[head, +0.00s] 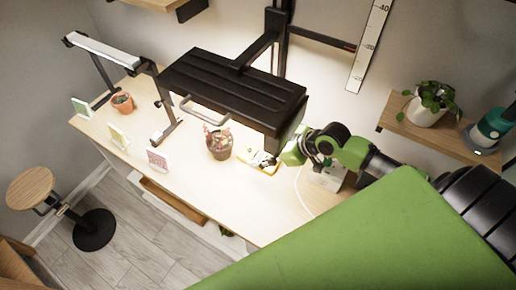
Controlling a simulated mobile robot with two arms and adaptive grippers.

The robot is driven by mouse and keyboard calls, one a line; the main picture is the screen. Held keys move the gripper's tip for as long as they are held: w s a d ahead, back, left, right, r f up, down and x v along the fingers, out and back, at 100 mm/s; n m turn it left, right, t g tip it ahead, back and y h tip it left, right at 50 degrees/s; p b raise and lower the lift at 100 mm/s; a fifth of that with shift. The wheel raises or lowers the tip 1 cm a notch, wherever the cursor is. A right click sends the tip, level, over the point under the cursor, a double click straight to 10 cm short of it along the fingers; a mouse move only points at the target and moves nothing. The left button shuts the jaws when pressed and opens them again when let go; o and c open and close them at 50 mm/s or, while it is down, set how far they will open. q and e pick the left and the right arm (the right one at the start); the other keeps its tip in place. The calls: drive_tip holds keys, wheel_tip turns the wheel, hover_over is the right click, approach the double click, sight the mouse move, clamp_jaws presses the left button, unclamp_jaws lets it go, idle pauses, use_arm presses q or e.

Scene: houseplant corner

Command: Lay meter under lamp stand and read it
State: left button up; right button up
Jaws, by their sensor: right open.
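A small yellow-edged item (270,170), which may be the meter, lies on the wooden table near the right gripper; its face is too small to read. My right gripper (270,159) is open, low over the table beside this item; I cannot tell whether they touch. A wide black lamp (235,85) hangs over the middle of the table on a dark stand and partly hides what is behind it. A slimmer lamp stand with a white bar (103,48) is at the table's left end. My left gripper is out of view.
A potted plant (219,144) stands left of the right gripper. A small terracotta pot (122,103) and several upright cards, one pink (157,161), stand farther left. A white cable (304,196) crosses the right side. The front middle of the table is clear.

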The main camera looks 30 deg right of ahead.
sight(249, 152)
drive_tip(key=shift+w+a+f, duration=0.4)
drive_tip(key=shift+a, duration=0.1)
drive_tip(key=shift+w+a+f+p, duration=0.15)
drive_tip(key=shift+w+p, duration=0.15)
drive_tip(key=shift+p, duration=0.05)
drive_tip(key=x, duration=0.3)
drive_tip(key=shift+w+f+p, duration=0.15)
drive_tip(key=shift+w+p, duration=0.25)
drive_tip(key=shift+w, duration=0.05)
drive_tip(key=shift+w+f, duration=0.25)
drive_tip(key=shift+f, duration=0.15)
drive_tip(key=c, duration=1.4)
drive_tip(key=shift+r, duration=0.2)
drive_tip(key=shift+r+p, duration=0.2)
drive_tip(key=shift+p, duration=0.35)
drive_tip(key=shift+s+a+f, duration=0.1)
